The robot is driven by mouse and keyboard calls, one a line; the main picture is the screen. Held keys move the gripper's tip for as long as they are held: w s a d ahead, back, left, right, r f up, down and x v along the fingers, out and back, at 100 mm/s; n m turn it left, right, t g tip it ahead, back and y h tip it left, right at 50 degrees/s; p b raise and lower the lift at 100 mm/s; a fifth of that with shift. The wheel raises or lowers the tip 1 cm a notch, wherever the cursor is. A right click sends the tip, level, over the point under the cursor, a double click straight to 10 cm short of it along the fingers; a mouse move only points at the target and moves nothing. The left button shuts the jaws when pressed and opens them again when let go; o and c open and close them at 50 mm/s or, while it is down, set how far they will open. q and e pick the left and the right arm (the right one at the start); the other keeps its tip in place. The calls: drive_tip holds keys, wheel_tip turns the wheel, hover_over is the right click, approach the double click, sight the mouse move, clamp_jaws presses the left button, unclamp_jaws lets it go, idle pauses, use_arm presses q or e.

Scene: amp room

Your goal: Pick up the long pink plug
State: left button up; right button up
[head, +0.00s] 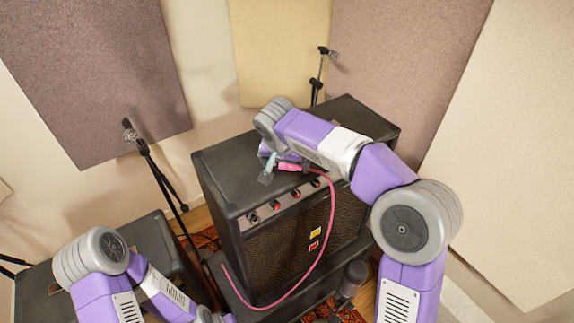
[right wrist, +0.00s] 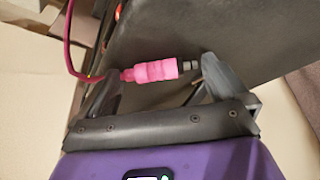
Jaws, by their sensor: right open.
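The long pink plug (right wrist: 150,71) has a ribbed pink body and a dark and grey tip, with a pink cable at its other end. In the head view the plug (head: 289,167) is at the top of the black amp (head: 228,172), near its front edge. My right gripper (head: 268,168) is over the amp top beside the plug. In the right wrist view my right gripper (right wrist: 157,82) is open, with the plug lying across the gap between its fingers. I cannot tell whether they touch it.
The pink cable (head: 331,215) hangs in a curve down the amp's front, past the red knobs. Microphone stands (head: 157,170) rise left of and behind the amp. Another black cabinet (head: 150,240) stands at the lower left. Acoustic panels (head: 280,50) cover the walls behind.

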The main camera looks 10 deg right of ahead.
drive_tip(key=shift+c, duration=0.5)
drive_tip(key=c, duration=0.8)
